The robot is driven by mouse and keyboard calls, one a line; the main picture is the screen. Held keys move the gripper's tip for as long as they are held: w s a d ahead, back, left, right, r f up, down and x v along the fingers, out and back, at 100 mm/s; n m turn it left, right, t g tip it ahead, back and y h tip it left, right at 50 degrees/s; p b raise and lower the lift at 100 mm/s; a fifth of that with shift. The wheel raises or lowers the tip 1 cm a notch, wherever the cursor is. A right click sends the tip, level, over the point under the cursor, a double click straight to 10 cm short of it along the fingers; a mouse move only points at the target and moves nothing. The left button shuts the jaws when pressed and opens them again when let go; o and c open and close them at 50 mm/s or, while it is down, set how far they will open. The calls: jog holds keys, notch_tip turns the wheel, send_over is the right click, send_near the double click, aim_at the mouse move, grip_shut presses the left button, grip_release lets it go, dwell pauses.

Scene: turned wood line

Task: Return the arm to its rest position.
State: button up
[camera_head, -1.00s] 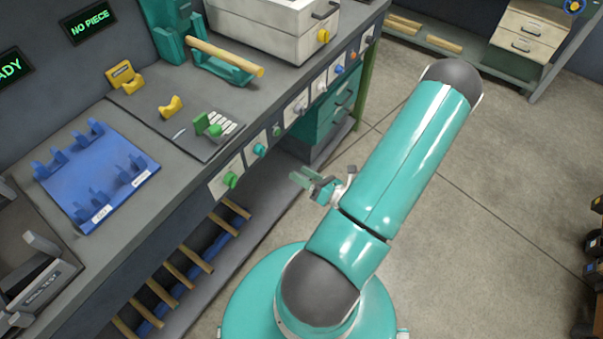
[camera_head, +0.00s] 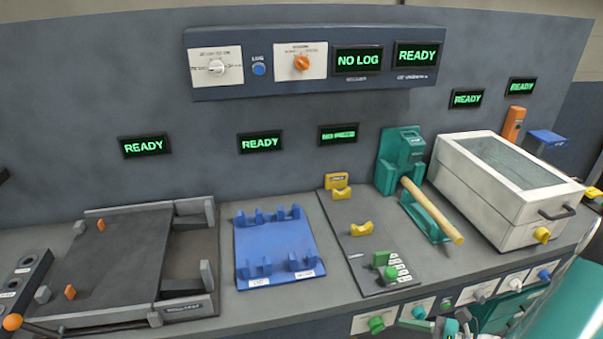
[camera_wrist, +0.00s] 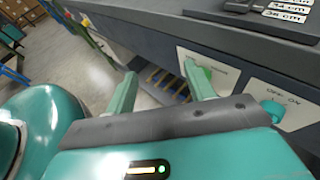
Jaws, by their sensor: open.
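My gripper (camera_wrist: 160,84) shows in the wrist view with its two teal fingers apart and nothing held between them. It is in front of the bench, beside the front panel with its green and teal knobs. In the head view, part of my gripper (camera_head: 447,326) shows at the bottom edge, and my teal arm (camera_head: 562,308) fills the lower right corner. The rest of the arm is out of that view. A wooden rod (camera_head: 432,211) rests on the teal station on the bench, away from my gripper.
The bench front edge and knobs, including a green knob (camera_head: 376,325), are close to my gripper. On the bench are a blue rack (camera_head: 275,242), a dark sliding bed (camera_head: 112,262) and a white box (camera_head: 497,215). Open floor (camera_wrist: 68,52) shows left in the wrist view.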

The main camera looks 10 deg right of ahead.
jog(key=s+a+r+n+g+h, duration=0.1)
jog(key=a+r+n+h, duration=0.4)
jog(key=a+r+n, duration=0.3)
jog(key=s+a+r+n+g+h, duration=0.1)
jog(key=a+r+n+h, duration=0.5)
jog(key=r+n, duration=0.9)
jog(key=a+n+g, duration=0.1)
jog(key=n, duration=0.2)
jog(key=shift+s+a, duration=0.3)
jog(key=shift+a, duration=0.05)
jog(key=shift+r, duration=0.1)
jog(key=shift+c, duration=0.2)
